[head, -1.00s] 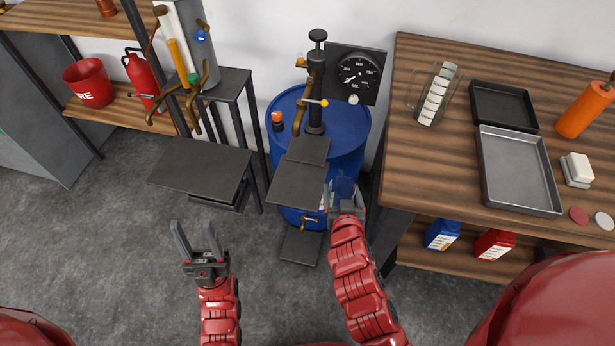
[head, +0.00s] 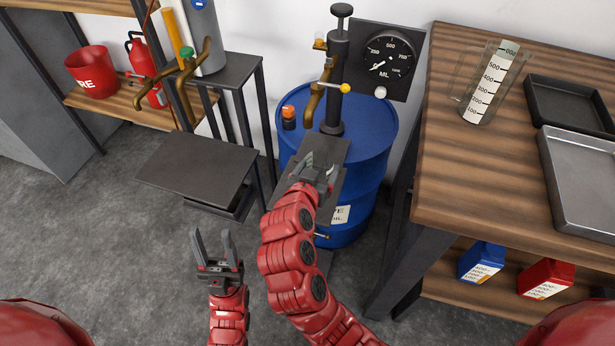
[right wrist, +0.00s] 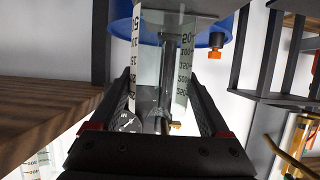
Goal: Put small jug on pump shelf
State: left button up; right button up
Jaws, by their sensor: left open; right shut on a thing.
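My right gripper (head: 312,178) is shut on the small jug (right wrist: 184,66), a clear vessel with white scale strips. The jug stands between the fingers in the right wrist view. In the head view only a bit of it shows beyond the fingertips. The gripper is over the dark pump shelf (head: 332,150), in front of the pump (head: 334,85) on the blue drum (head: 375,150). I cannot tell whether the jug touches the shelf. The brass spout (head: 316,100) is just beyond. My left gripper (head: 217,262) is open and empty above the floor.
A larger measuring jug (head: 489,82) stands on the wooden bench (head: 465,175) at right, beside a grey tray (head: 590,185). A round gauge (head: 388,54) is behind the pump. A dark side shelf (head: 196,170) is left of the drum.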

jog(key=w+a, duration=0.2)
jog(key=shift+a+f, duration=0.2)
jog(key=shift+a, duration=0.15)
jog(key=shift+w+f, duration=0.1)
jog(key=shift+f, duration=1.65)
jog(key=shift+b, duration=0.35)
jog(key=shift+f, duration=0.2)
jog(key=o, duration=1.6)
jog(key=shift+r, duration=0.1)
